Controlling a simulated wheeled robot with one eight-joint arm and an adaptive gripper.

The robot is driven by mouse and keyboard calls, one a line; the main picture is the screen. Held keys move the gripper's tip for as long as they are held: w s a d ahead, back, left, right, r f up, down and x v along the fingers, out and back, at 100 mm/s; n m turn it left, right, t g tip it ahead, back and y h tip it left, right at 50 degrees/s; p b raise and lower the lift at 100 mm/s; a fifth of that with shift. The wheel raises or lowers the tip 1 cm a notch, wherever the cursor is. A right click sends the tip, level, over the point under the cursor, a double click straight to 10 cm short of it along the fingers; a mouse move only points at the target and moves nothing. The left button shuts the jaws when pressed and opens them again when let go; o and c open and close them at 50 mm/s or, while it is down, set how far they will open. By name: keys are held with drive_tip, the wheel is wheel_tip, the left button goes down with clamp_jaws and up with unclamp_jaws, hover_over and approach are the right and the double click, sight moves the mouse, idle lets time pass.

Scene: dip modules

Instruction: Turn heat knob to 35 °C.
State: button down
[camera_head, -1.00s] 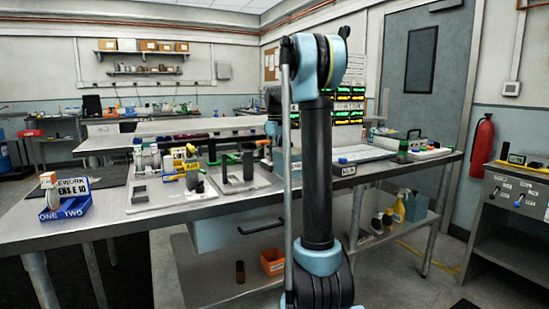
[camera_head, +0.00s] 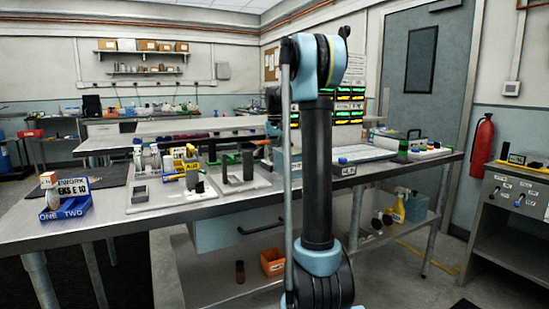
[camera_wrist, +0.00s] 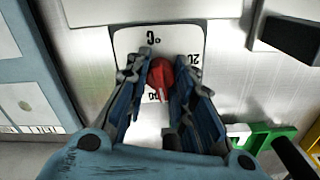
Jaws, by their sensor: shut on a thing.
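The heat knob (camera_wrist: 162,76) is red and sits on a white dial plate (camera_wrist: 125,45) in the wrist view. My gripper (camera_wrist: 165,68) is shut on it, with one blue-and-grey finger on each side. A pale pointer mark on the knob faces down in the picture, close to a partly hidden number that looks like 30. A 20 is at the right of the dial and a °C mark at the top, both turned. The rest of the scale is hidden by the fingers. In the head view my arm covers the middle, and I cannot make out the knob or gripper there.
In the wrist view a dark block (camera_wrist: 290,38) juts in at the upper right, and a green item (camera_wrist: 268,137) lies at the lower right. The head view shows a metal bench (camera_head: 100,232) with small modules and a blue bin (camera_head: 65,211).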

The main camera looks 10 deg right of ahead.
drive_tip(key=shift+m, duration=0.5)
drive_tip(key=c, duration=1.3)
unclamp_jaws()
drive_tip(key=shift+c, duration=0.2)
wheel_tip(320, 180, up, 12)
drive_tip(key=shift+w, duration=0.1)
